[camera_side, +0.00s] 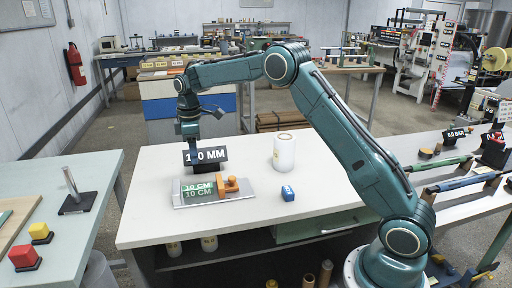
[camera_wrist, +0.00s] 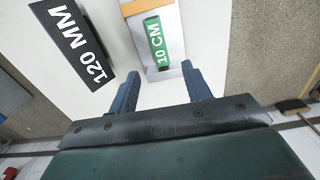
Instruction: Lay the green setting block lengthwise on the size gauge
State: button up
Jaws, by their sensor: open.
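The green setting block (camera_side: 198,191), marked 10 CM, lies flat on the grey size gauge (camera_side: 243,198), its long side running along the plate. An orange stop piece (camera_side: 228,186) stands on the gauge at the block's right end; I cannot tell whether they touch. In the wrist view the green block (camera_wrist: 157,42) lies along the gauge (camera_wrist: 172,32), beyond my fingertips. My gripper (camera_wrist: 160,84) is open, with nothing between its fingers. In the side view my gripper (camera_side: 190,140) is behind the gauge, its fingertips partly hidden by the black block.
A black block (camera_side: 205,158) marked 120 MM is behind the gauge; it is left of it in the wrist view (camera_wrist: 75,40). The white table's front right is clear.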

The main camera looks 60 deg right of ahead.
jog(key=s+a+r+m+t, duration=0.1)
jog(key=s+a+r+m, duration=0.1)
jog(key=s+r, duration=0.65)
jog(key=s+a+r+m+t, duration=0.2)
jog(key=s+r, duration=0.5)
jog(key=s, duration=0.2)
jog(key=s+a+f+m+t, duration=0.1)
jog(key=s+m, duration=0.1)
jog(key=s, duration=0.9)
jog(key=s+a+f+m+t, duration=0.1)
jog(key=s+a+f+m, duration=0.1)
jog(key=s, duration=0.9)
jog(key=shift+f+m, duration=0.3)
jog(key=shift+m, duration=0.1)
